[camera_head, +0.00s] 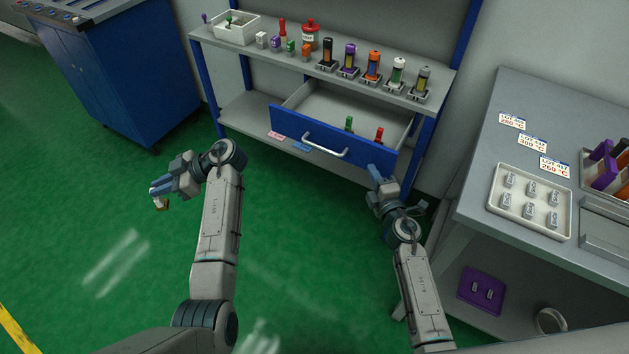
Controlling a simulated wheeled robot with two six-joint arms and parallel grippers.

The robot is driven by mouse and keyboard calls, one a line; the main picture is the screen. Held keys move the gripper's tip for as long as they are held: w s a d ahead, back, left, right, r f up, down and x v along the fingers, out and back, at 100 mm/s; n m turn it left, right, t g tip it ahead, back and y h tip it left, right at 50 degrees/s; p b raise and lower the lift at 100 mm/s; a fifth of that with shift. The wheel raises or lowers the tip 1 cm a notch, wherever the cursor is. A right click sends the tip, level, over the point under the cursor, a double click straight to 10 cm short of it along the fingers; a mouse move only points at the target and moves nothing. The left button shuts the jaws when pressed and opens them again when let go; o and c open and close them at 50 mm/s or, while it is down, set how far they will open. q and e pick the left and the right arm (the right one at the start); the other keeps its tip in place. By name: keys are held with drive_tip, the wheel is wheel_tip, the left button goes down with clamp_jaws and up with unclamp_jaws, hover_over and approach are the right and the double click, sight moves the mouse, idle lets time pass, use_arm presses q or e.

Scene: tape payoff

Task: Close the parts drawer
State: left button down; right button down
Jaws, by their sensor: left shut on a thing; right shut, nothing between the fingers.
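The parts drawer (290,126) is pulled out below the bench top. It has a blue front and a pale bar handle (325,146). A green item (349,123) and a red item (379,134) stand inside it. My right gripper (375,174) is shut and empty, close to the right end of the drawer front; I cannot tell whether it touches. My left gripper (159,189) is shut on a small pale and brown piece (162,203), over the green floor left of the drawer. Most of that piece is hidden by the fingers.
The bench top (270,55) holds a white bin (236,28), a red pot (310,36) and a row of coloured tools in stands. A grey table (480,185) with a white tray (530,202) stands at right. A blue cabinet (120,75) stands at left. The floor between is clear.

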use_arm(q)
drive_tip(key=shift+f, duration=0.1)
use_arm(e)
drive_tip(key=shift+w+d, duration=0.45)
drive_tip(key=shift+w, duration=0.2)
